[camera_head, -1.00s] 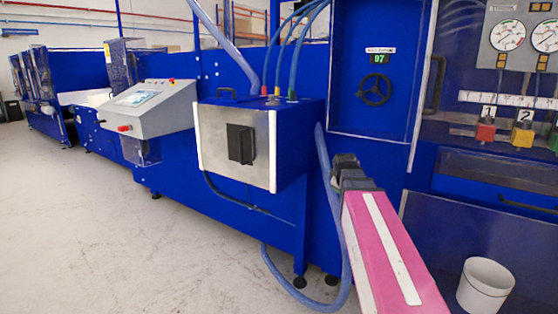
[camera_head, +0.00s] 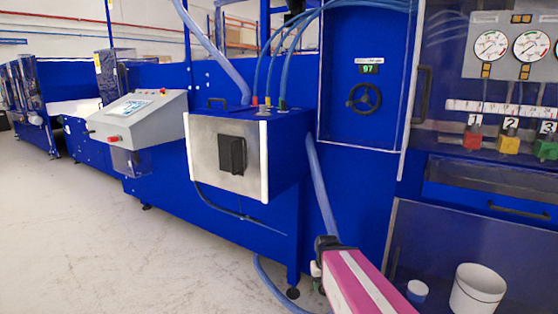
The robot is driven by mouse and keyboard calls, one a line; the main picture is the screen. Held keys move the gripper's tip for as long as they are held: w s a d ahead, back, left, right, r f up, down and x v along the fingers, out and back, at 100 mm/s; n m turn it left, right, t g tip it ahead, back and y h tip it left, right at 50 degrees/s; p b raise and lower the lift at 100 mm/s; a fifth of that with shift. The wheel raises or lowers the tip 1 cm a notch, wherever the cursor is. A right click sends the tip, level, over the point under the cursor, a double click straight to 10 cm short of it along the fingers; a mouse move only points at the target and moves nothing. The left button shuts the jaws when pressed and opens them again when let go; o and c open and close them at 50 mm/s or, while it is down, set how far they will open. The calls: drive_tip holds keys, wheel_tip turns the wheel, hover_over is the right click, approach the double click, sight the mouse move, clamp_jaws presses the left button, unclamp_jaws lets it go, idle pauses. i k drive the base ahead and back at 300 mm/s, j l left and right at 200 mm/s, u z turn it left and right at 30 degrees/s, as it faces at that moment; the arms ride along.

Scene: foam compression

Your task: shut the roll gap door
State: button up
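The roll gap panel (camera_head: 346,45) is a tall blue recess in the machine, right of centre. It holds a small green display (camera_head: 370,69) reading 97 and a black handwheel (camera_head: 364,98). A clear, pale-edged pane seems to stand at its right side, with a black upright handle (camera_head: 422,95); I cannot tell how far it is open. My pink arm with a white stripe reaches in from the bottom, below the panel. Its dark end (camera_head: 327,244) is low and apart from the handle. No gripper fingers can be made out there.
A metal-fronted box (camera_head: 215,155) with hoses juts out left of the panel. A grey control console (camera_head: 140,118) stands further left. Gauges (camera_head: 510,45) and numbered valves are at right. A white bucket (camera_head: 477,290) stands low right. The floor at left is clear.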

sight(409, 62)
drive_tip(key=k+l+z, duration=0.15)
drive_tip(key=k+l, duration=0.75)
